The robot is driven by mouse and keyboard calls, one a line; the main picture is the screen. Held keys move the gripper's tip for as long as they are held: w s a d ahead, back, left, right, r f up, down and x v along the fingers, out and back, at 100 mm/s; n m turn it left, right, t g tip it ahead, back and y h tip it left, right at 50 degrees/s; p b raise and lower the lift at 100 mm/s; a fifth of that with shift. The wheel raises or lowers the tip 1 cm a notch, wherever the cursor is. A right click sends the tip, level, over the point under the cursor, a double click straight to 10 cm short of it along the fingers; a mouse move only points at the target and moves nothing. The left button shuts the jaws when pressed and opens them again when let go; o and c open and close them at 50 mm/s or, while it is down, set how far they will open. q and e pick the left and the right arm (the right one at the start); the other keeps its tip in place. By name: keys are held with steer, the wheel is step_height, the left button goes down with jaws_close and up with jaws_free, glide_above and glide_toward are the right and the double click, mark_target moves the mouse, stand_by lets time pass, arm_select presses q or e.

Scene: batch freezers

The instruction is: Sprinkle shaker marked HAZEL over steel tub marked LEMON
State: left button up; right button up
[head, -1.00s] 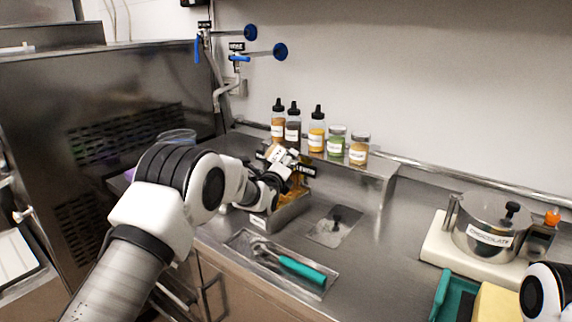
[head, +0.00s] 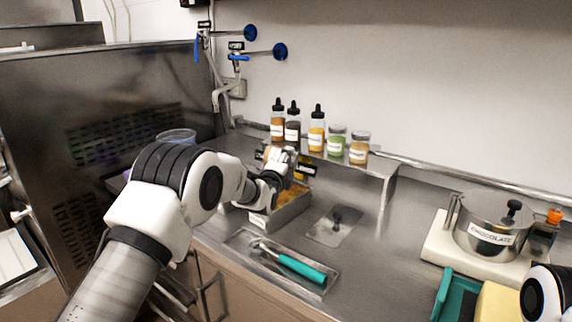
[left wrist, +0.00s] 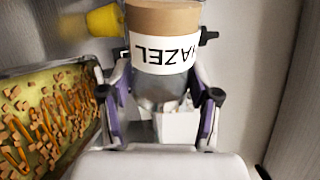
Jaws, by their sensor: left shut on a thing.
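My left gripper (head: 273,178) is shut on the shaker marked HAZEL, whose label shows upside down in the left wrist view (left wrist: 165,52). The shaker has a clear body with brown contents; its far end is cut off there. In the head view the gripper and shaker are above a steel tub (head: 262,222), in front of the shelf. The tub's front label is too small to read. In the left wrist view the tub's yellow filling (left wrist: 40,125) carries orange streaks and several brown bits. My right gripper is out of view; only part of that arm shows at lower right.
A shelf (head: 378,172) behind holds several bottles (head: 317,130) and jars (head: 359,148). A tray with a teal-handled tool (head: 300,268) lies in front. A pot marked CHOCOLATE (head: 488,232) stands at right on a white base.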

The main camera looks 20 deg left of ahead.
arm_select(q)
steer(key=shift+r, duration=0.15)
steer(key=shift+r+n, duration=0.45)
steer(key=shift+n, duration=0.25)
steer(key=shift+r+n+p, duration=0.2)
steer(key=shift+r+n, duration=0.2)
steer(key=shift+n, duration=0.35)
steer(key=shift+r+n+p, duration=0.2)
steer(key=shift+r+n, duration=0.15)
steer(key=shift+n, duration=0.4)
step_height(320, 180, up, 2)
steer(key=n+p, duration=0.1)
steer(key=n, duration=0.2)
steer(key=shift+r, duration=0.2)
steer(key=shift+r+n, duration=0.3)
steer(key=shift+n, duration=0.5)
steer(key=shift+r, duration=0.1)
steer(key=n, duration=0.1)
steer(key=r+n+p, duration=0.1)
steer(key=shift+r+n, duration=0.25)
steer(key=shift+n, duration=0.15)
steer(key=shift+r+n, duration=0.4)
steer(key=shift+n, duration=0.5)
